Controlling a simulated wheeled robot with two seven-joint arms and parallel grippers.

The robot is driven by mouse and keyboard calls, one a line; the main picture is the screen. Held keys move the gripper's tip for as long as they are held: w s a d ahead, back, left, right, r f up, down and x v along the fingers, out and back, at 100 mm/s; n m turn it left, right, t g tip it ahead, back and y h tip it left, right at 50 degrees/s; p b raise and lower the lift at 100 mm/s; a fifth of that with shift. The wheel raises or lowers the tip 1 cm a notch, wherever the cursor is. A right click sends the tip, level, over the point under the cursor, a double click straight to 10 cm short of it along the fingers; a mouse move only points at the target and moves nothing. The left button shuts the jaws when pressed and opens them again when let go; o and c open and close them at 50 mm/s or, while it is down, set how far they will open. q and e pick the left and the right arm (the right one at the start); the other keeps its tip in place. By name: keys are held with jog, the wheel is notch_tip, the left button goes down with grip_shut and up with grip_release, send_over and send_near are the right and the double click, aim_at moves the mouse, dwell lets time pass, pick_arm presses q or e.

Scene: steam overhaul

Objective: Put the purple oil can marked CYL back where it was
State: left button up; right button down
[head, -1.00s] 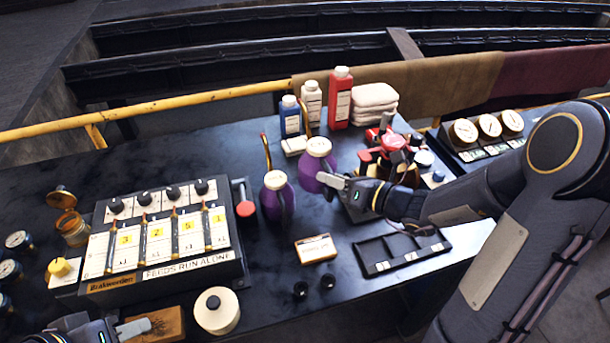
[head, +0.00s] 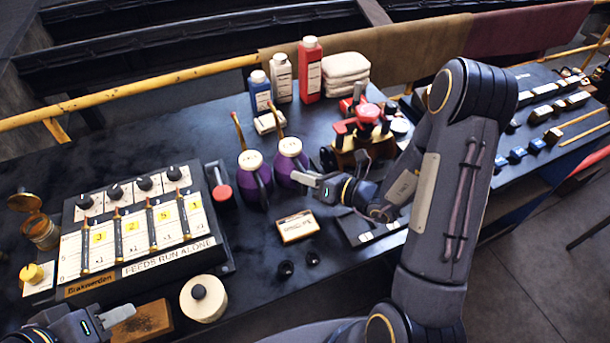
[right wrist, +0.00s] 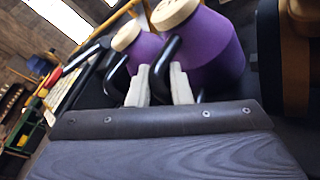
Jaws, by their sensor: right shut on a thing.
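Two purple oil cans with cream tops and dark handles stand side by side in the head view. My right gripper (head: 303,179) is shut on the handle of the right-hand purple can (head: 288,164). The wrist view shows the fingers on that handle, with this can (right wrist: 215,50) upright and large. The other purple can (head: 252,185) is close to its left and also shows in the wrist view (right wrist: 146,48). The markings on the tops are too small to read. Whether the held can touches the table is unclear. My left gripper (head: 118,316) is at the bottom left.
Blue (head: 260,92), white (head: 281,78) and red (head: 310,72) bottles stand behind the cans. A red valve assembly (head: 360,130) is to the right. A labelled box (head: 297,227) lies in front; a lever panel (head: 140,235) is left.

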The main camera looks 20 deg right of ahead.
jog(key=shift+r, duration=0.1)
jog(key=shift+f, duration=0.2)
jog(key=c, duration=1.3)
grip_release()
jog(key=shift+r, duration=0.1)
